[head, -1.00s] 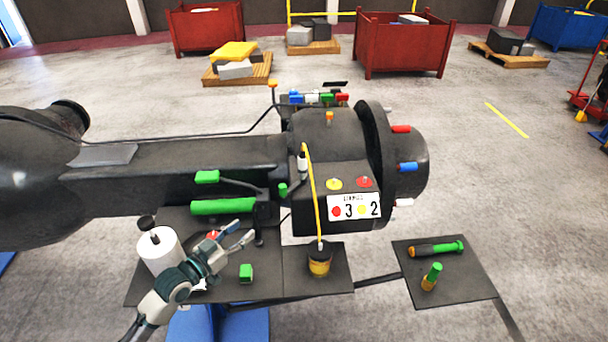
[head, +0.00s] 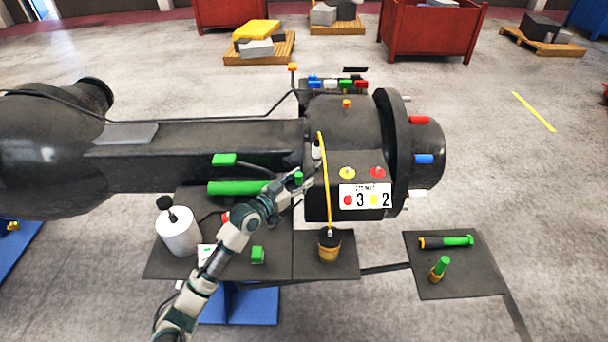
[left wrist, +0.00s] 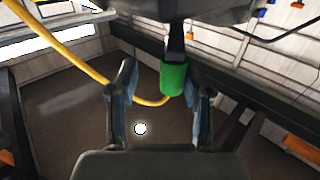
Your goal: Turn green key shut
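The green key (head: 298,177) is a small green piece low on the side of the dark casting. In the left wrist view the green key (left wrist: 173,78) is a short green cylinder on a dark stem. My left gripper (head: 297,184) is at the key in the head view, partly overlapping it. In the left wrist view its two fingers (left wrist: 160,105) are spread apart, with the key between them, nearer the right finger. Whether that finger touches the key I cannot tell. My right gripper is in neither view.
A yellow hose (head: 325,185) hangs just right of the gripper, down to a yellow-black pot (head: 330,246). A white canister (head: 178,230) and a green block (head: 257,255) are on the dark shelf.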

